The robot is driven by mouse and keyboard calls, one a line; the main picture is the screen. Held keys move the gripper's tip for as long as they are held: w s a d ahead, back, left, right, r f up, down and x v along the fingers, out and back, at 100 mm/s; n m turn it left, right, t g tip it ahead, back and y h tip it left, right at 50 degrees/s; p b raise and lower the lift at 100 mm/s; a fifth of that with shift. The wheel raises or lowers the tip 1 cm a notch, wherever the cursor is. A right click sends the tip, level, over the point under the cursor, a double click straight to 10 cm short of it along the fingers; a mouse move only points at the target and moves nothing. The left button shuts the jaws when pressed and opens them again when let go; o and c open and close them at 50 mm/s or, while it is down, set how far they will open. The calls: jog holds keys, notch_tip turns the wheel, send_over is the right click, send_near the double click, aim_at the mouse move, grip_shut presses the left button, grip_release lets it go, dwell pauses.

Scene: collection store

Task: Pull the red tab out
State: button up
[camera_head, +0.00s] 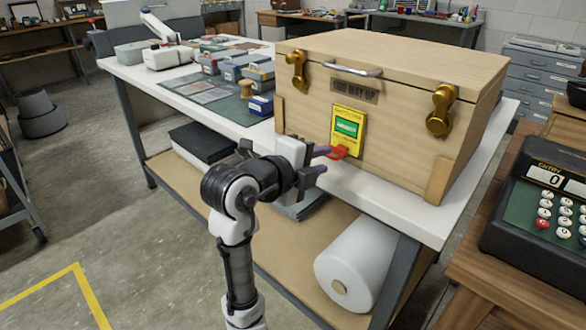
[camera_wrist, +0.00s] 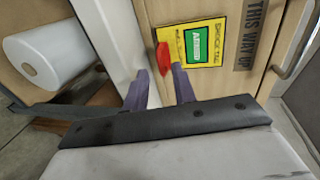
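The red tab (camera_head: 338,153) sticks out from the lower edge of a yellow shock tag (camera_head: 337,141) on the front of a wooden crate (camera_head: 392,148). The tag has a green window, which reads "ARMED" in the wrist view. My gripper (camera_head: 321,160) is in front of the tag with its purple-grey fingers pointing at it. In the wrist view my gripper (camera_wrist: 159,82) is open, with a clear gap between its fingers. The red tab (camera_wrist: 162,58) shows just beyond the fingertips, roughly in line with the gap. I see no grip on it.
The crate has brass latches (camera_head: 440,110), a handle (camera_head: 352,69) and a "THIS WAY UP" plate (camera_head: 354,90). It stands on a white-topped bench (camera_head: 390,208). A white roll (camera_head: 355,262) lies on the lower shelf. A cash register (camera_head: 540,205) stands at the right.

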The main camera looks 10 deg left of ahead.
jog(key=v, duration=1.2)
jog(key=shift+b, duration=0.3)
